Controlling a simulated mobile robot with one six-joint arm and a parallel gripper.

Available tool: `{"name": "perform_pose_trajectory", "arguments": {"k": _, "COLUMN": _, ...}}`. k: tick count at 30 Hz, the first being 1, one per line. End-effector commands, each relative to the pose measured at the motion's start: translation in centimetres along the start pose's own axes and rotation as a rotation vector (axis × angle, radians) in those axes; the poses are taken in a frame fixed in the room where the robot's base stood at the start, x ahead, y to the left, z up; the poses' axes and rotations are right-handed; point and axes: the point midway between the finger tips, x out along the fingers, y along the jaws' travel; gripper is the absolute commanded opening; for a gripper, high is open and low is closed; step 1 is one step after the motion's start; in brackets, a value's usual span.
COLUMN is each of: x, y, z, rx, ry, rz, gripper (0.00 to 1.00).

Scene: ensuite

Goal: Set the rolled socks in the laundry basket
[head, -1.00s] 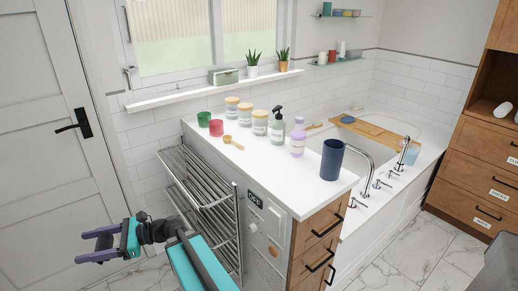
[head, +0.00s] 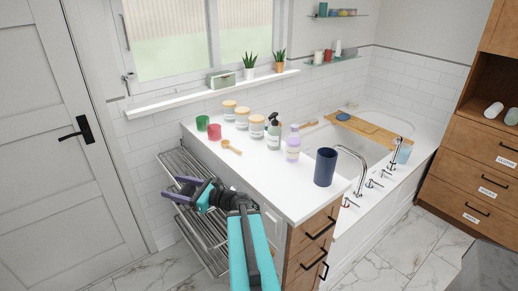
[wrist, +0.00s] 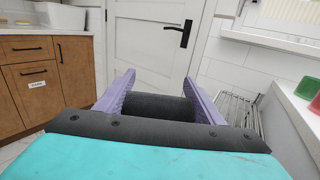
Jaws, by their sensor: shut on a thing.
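My gripper (head: 176,189) is in front of the metal drying rack, left of the white counter. Its purple fingers are closed on a dark, rounded roll, which the wrist view shows between them as the rolled socks (wrist: 158,107). The socks are hard to make out in the head view. I cannot pick out a laundry basket in either view.
The counter (head: 262,185) holds jars, red and green cups, bottles and a dark blue tumbler (head: 325,167). The metal rack (head: 205,228) is close to my gripper. A closed white door (head: 70,190) stands at left. A dark grey surface (head: 490,270) shows at lower right.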

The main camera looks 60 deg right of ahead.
Motion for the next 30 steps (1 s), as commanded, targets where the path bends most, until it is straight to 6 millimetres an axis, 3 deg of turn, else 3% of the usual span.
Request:
{"name": "perform_pose_trajectory", "arguments": {"k": 6, "x": -5.7, "y": -6.0, "z": 2.4, "rx": -0.002, "ry": 0.002, "rz": -0.165, "gripper": 0.40}}
{"name": "perform_pose_trajectory", "arguments": {"k": 18, "x": -17.4, "y": -14.8, "z": 5.7, "rx": -0.001, "ry": 0.008, "rz": -0.453, "gripper": 0.40}}
{"name": "perform_pose_trajectory", "arguments": {"k": 24, "x": -22.2, "y": -17.3, "z": 6.7, "rx": 0.000, "ry": 0.011, "rz": -0.560, "gripper": 0.40}}
{"name": "perform_pose_trajectory", "arguments": {"k": 30, "x": -24.2, "y": -18.2, "z": 7.0, "rx": 0.001, "ry": 0.013, "rz": -0.601, "gripper": 0.40}}
